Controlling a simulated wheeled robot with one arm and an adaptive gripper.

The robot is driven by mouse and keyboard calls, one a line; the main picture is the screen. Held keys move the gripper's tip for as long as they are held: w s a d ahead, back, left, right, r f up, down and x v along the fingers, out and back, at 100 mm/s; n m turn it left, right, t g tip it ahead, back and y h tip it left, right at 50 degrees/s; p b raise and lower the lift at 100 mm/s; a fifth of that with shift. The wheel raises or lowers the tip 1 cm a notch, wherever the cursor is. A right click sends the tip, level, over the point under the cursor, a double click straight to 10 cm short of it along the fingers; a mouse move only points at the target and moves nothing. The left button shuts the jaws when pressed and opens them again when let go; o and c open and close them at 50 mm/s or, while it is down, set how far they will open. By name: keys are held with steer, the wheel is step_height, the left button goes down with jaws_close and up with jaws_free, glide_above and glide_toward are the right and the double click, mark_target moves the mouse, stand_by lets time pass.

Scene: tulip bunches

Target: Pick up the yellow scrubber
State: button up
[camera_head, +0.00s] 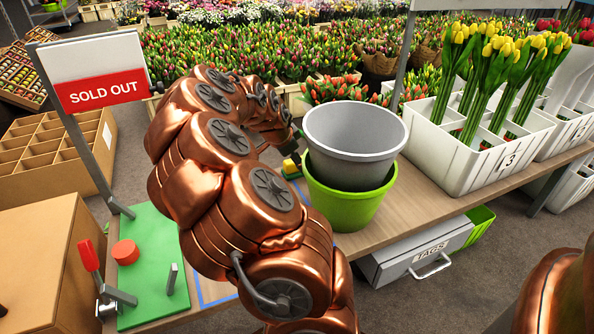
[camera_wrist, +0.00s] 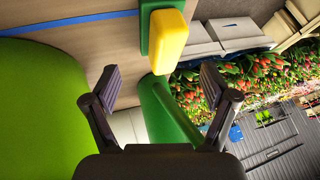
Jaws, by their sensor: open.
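The yellow scrubber (camera_wrist: 167,43) is a rounded yellow block beside a green part at the top of the wrist view. It lies on the wooden table, beyond my fingertips and roughly centred between them. In the head view a small yellow patch of it (camera_head: 290,167) shows between my arm and the pots, and the rest is hidden. My gripper (camera_wrist: 160,83) is open, its two dark fingers wide apart with nothing held between them. A curved green piece (camera_wrist: 168,112) shows between the fingers, just below the scrubber; I cannot tell what it is.
A grey pot (camera_head: 354,135) nested in a lime green pot (camera_head: 345,208) stands close right of my gripper. A white tulip crate (camera_head: 450,155) is farther right. A sold-out sign (camera_head: 100,88) and green board (camera_head: 150,262) are at left. A blue line (camera_wrist: 70,24) marks the table.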

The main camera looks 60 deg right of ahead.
steer(key=shift+b+x, duration=1.5)
steer(key=shift+x, duration=1.05)
steer(key=shift+w, duration=0.1)
jaws_close()
steer(key=shift+a, duration=0.1)
steer(key=shift+a+r, duration=0.15)
steer(key=shift+r, duration=0.1)
steer(key=a+r+p, duration=0.2)
steer(key=a+r, duration=0.1)
steer(key=a, duration=0.3)
steer(key=a+r+p, duration=0.3)
steer(key=a+r, duration=0.1)
steer(key=a, duration=0.3)
steer(key=shift+a+r, duration=0.25)
steer(key=shift+r, duration=0.05)
